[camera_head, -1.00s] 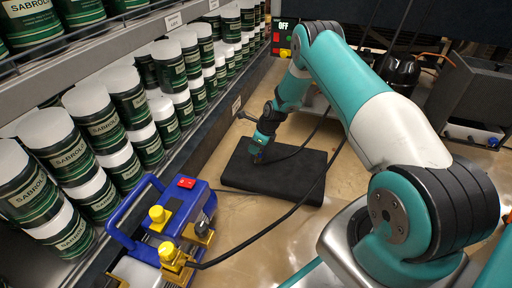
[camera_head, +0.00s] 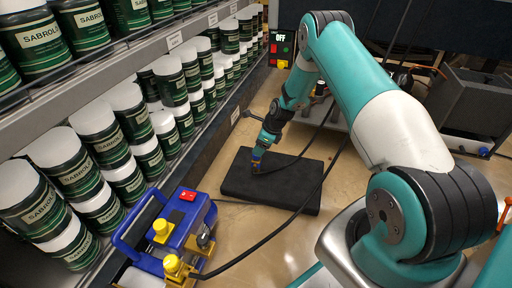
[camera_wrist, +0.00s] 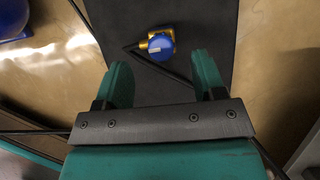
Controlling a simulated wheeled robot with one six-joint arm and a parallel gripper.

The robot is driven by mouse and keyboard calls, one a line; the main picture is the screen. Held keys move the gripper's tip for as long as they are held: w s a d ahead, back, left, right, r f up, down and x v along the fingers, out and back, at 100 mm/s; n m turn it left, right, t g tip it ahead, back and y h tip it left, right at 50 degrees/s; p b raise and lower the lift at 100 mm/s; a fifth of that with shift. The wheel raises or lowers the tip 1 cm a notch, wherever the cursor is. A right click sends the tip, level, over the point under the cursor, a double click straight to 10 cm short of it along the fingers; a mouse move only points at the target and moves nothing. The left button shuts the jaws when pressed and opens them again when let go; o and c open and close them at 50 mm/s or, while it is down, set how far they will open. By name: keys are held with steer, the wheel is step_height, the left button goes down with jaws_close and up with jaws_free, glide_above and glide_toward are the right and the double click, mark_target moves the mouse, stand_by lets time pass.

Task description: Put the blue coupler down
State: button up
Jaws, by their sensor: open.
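The blue coupler (camera_wrist: 160,47), with brass-yellow parts, lies on the black mat (camera_wrist: 200,20) in the wrist view, just beyond my fingertips and between their lines. A black hose runs from it. My gripper (camera_wrist: 160,75) is open, its two teal fingers apart and with nothing between them. In the head view my gripper (camera_head: 262,148) is over the mat (camera_head: 295,188), close above the coupler (camera_head: 256,167), which is small and partly hidden there.
A blue pump (camera_head: 170,232) with yellow fittings and a red switch stands left of the mat. Shelves of green-and-white cans (camera_head: 70,165) line the left. A panel reading OFF (camera_head: 281,45) is at the back.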

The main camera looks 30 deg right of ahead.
steer(key=s+a+r+n+g+p, duration=0.1)
steer(key=s+a+r+n, duration=0.3)
steer(key=a+r+n, duration=0.45)
steer(key=s+a+r+n+y, duration=0.1)
steer(key=s+a+r+n, duration=0.3)
steer(key=r, duration=0.8)
steer(key=s+a+r+n+g+p, duration=0.1)
steer(key=s+a+r+n, duration=0.2)
steer(key=a+r+n, duration=0.55)
steer(key=s+a+r+n, duration=0.2)
steer(key=s+r+n, duration=0.1)
steer(key=s, duration=0.4)
steer(key=s+a+r+n+g, duration=0.1)
steer(key=s+a+r+n, duration=0.1)
steer(key=s+n, duration=0.4)
steer(key=s+a+r+n, duration=0.2)
steer(key=s+r+n, duration=0.3)
steer(key=s, duration=0.5)
steer(key=shift+s+a+g, duration=0.2)
steer(key=shift+g, duration=0.1)
